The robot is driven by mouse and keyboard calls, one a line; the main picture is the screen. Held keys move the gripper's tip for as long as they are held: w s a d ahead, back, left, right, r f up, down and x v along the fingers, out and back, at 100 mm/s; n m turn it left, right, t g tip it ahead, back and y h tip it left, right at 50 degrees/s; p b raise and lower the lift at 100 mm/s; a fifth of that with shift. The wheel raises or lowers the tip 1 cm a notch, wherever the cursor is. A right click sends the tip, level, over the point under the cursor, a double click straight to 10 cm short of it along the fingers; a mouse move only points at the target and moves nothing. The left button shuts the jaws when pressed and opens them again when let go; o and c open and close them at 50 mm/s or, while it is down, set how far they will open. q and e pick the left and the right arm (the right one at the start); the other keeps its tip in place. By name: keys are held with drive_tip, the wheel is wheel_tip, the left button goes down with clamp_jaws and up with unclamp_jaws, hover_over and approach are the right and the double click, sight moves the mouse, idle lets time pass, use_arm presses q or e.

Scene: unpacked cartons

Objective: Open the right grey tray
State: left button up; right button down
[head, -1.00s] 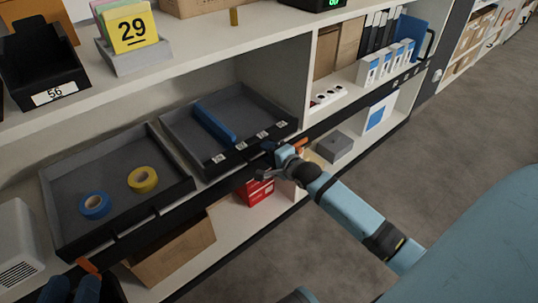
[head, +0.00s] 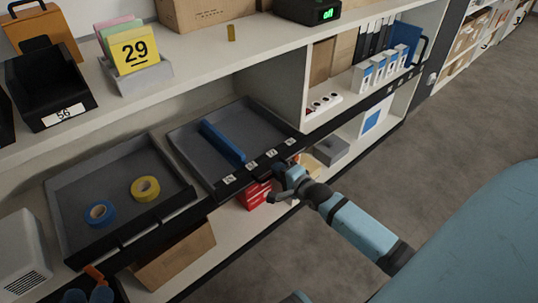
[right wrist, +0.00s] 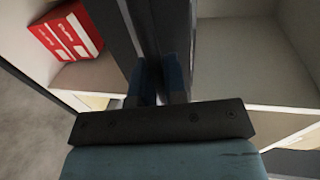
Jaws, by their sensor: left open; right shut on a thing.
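The right grey tray (head: 262,128) sits on the middle shelf with a blue bar-shaped object (head: 222,142) inside. It sticks out past the shelf's front edge, with several small labels along its dark front. My right gripper (head: 285,172) is at the right part of that front and shut on it. In the right wrist view my right gripper's fingers (right wrist: 161,78) straddle a dark edge, the tray's front (right wrist: 150,25). My left gripper (head: 92,273) is open and empty at the lower left, near the left grey tray's front; it is partly cut off by the frame.
The left grey tray (head: 112,175) holds a blue tape roll (head: 100,213) and a yellow one (head: 145,189). Below are a red box (head: 254,195) and a cardboard box (head: 178,258). A grey box (head: 331,149) stands lower right. The floor in front is clear.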

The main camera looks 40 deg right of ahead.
use_arm(q)
wheel_tip(320, 180, up, 9)
drive_tip(key=t+p, duration=0.3)
drive_tip(key=p, duration=0.2)
wheel_tip(320, 180, down, 6)
drive_tip(key=a+g+y+p, duration=0.2)
drive_tip(key=shift+a+f+n, duration=0.2)
drive_tip(key=shift+a+n, duration=0.15)
drive_tip(key=shift+n, duration=0.05)
use_arm(e)
drive_tip(key=f+v, duration=0.3)
drive_tip(key=v, duration=1.1)
drive_tip(key=shift+s, duration=0.25)
drive_tip(key=shift+d, duration=0.15)
drive_tip(key=c, duration=1.2)
unclamp_jaws()
